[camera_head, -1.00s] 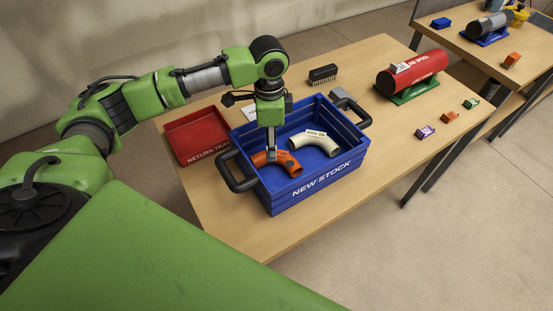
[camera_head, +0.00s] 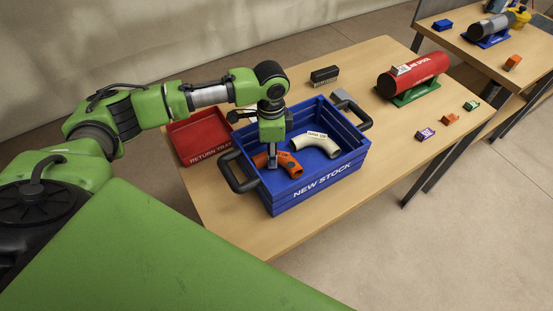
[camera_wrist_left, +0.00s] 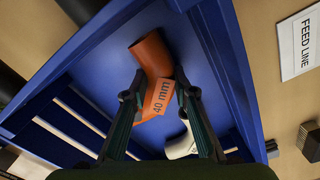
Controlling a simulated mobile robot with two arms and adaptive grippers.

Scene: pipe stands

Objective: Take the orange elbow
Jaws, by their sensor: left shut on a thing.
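The orange elbow (camera_head: 292,165) lies in the left part of the blue NEW STOCK crate (camera_head: 325,182). In the wrist view the orange elbow (camera_wrist_left: 152,55) carries a 40 mm label. My left gripper (camera_head: 271,164) reaches straight down into the crate. In the wrist view its two fingers (camera_wrist_left: 156,96) are on either side of the elbow near the label, shut on it. The gripper hides part of the elbow in the head view. The elbow still appears low in the crate. My right gripper is not in view.
A cream elbow (camera_head: 318,142) lies beside it in the crate. The crate has raised walls and black handles (camera_head: 238,172). The table's right front is mostly clear.

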